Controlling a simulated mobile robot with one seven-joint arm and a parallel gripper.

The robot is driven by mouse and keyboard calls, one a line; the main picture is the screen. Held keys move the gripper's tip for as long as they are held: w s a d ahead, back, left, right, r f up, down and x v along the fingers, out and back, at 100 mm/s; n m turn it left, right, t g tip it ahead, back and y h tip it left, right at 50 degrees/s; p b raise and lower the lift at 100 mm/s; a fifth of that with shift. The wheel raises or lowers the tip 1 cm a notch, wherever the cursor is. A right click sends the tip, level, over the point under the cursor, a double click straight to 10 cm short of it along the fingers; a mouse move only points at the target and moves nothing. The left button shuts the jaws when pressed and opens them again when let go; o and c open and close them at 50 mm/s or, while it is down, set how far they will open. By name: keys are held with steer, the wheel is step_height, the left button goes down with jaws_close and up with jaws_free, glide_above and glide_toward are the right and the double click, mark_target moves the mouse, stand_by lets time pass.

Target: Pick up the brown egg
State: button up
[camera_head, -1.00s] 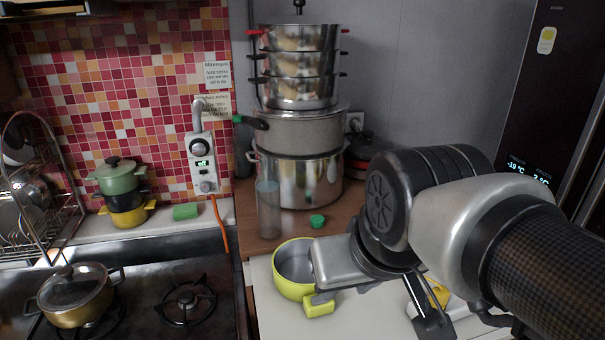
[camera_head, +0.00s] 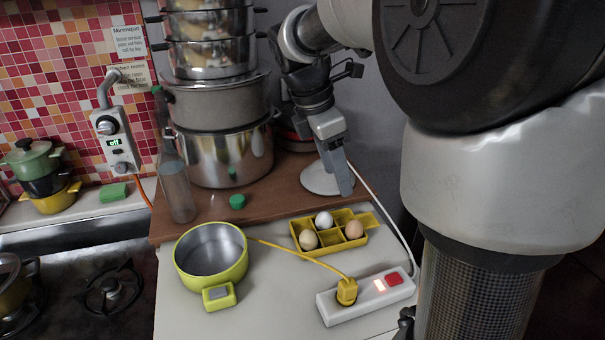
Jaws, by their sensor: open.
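A yellow egg tray (camera_head: 302,226) with compartments sits on the white counter and holds three eggs. The brown egg (camera_head: 354,230) is in the right part of the tray and looks the darkest. A white egg (camera_head: 323,219) is in the back middle, and a pale beige egg (camera_head: 308,240) is at the left. My gripper (camera_head: 342,188) points downward behind the tray, above the wooden board and in front of a white round plate. It is open and apart from the eggs. Its fingers overlap in this view, so the gap between them is hard to see.
A yellow-green pot (camera_head: 242,272) stands left of the tray. A white power strip (camera_head: 335,309) with a yellow plug and cable lies in front. Stacked steel pots (camera_head: 222,155) and a glass bottle (camera_head: 176,190) stand behind left. A green cap (camera_head: 237,201) lies on the board.

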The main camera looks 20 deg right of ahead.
glide_above(354, 222)
steer(key=a, duration=0.3)
steer(key=f, duration=0.9)
steer(key=shift+w+d+f, duration=0.15)
steer(key=shift+d+f, duration=0.1)
steer(key=x, duration=0.4)
steer(key=shift+d, duration=0.4)
steer(key=shift+d+f, duration=0.15)
steer(key=shift+f, duration=0.35)
steer(key=c, duration=0.7)
